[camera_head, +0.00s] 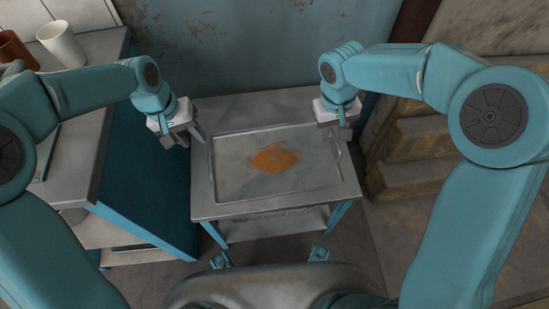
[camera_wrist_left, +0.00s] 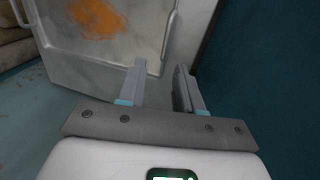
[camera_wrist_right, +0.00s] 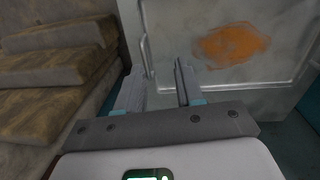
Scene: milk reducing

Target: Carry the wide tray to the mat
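The wide tray (camera_head: 232,188) is grey and shallow, with a rim, an orange patch inside and a handle at each end. It lies on a small grey metal table (camera_head: 215,208). My left gripper (camera_head: 194,136) is open near the tray's left end. In the left wrist view its fingertips (camera_wrist_left: 160,66) are either side of the line of the handle (camera_wrist_left: 170,35). My right gripper (camera_head: 338,127) is open at the tray's right end. In the right wrist view the other handle (camera_wrist_right: 148,52) shows just beyond its fingertips (camera_wrist_right: 161,66). I cannot make out a mat.
A grey counter (camera_head: 95,90) with a teal side stands at the left, close to the table. A white cup (camera_head: 62,45) and a brown cup (camera_head: 16,50) stand on it. Stone steps (camera_head: 415,140) rise at the right. A teal wall (camera_head: 250,45) is behind the table.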

